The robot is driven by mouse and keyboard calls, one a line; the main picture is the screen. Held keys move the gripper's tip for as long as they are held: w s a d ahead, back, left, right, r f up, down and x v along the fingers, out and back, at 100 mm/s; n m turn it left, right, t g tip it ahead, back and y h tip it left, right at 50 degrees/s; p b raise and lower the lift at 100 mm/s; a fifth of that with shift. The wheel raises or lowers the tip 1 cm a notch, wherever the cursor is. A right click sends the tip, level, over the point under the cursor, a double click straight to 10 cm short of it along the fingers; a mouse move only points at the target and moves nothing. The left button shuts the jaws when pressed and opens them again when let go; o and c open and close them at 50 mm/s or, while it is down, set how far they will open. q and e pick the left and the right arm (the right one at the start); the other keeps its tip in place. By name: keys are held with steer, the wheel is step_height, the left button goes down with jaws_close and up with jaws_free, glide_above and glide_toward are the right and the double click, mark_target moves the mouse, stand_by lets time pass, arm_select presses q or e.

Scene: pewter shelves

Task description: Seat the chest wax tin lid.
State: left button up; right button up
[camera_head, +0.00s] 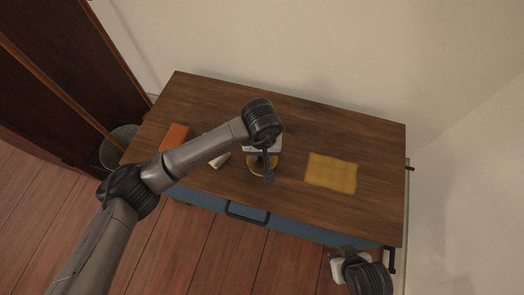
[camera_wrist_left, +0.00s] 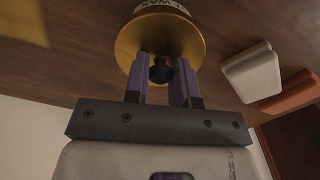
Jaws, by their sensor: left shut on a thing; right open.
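In the left wrist view my left gripper (camera_wrist_left: 161,88) is shut on the dark knob (camera_wrist_left: 161,70) of a brass-coloured lid (camera_wrist_left: 165,36). Just beyond the lid's rim shows a white label with dark lettering, on the wax tin (camera_wrist_left: 163,4). The lid hides most of the tin, and I cannot tell whether the two touch. In the head view my left gripper (camera_head: 263,158) is over the middle of the chest top, with brass colour (camera_head: 256,173) below it. My right gripper (camera_head: 339,268) is at the chest's front right, away from the tin; its fingertips are hard to see.
The wooden chest top (camera_head: 300,120) carries a yellow cloth (camera_head: 331,173) right of the tin. A pale block (camera_wrist_left: 252,72) and an orange block (camera_head: 175,136) lie to the left in the head view. A drawer handle (camera_head: 247,212) juts from the front. The back of the top is clear.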

stand_by(0.6)
arm_select(q)
steer(key=shift+f+b, duration=0.45)
steer(key=shift+b, duration=0.1)
steer(key=shift+f, duration=0.15)
stand_by(0.9)
steer(key=o, duration=1)
steer(key=shift+r+p, duration=0.6)
steer(key=shift+r, duration=1.05)
steer(key=shift+r+p, duration=0.9)
steer(key=shift+r, duration=1)
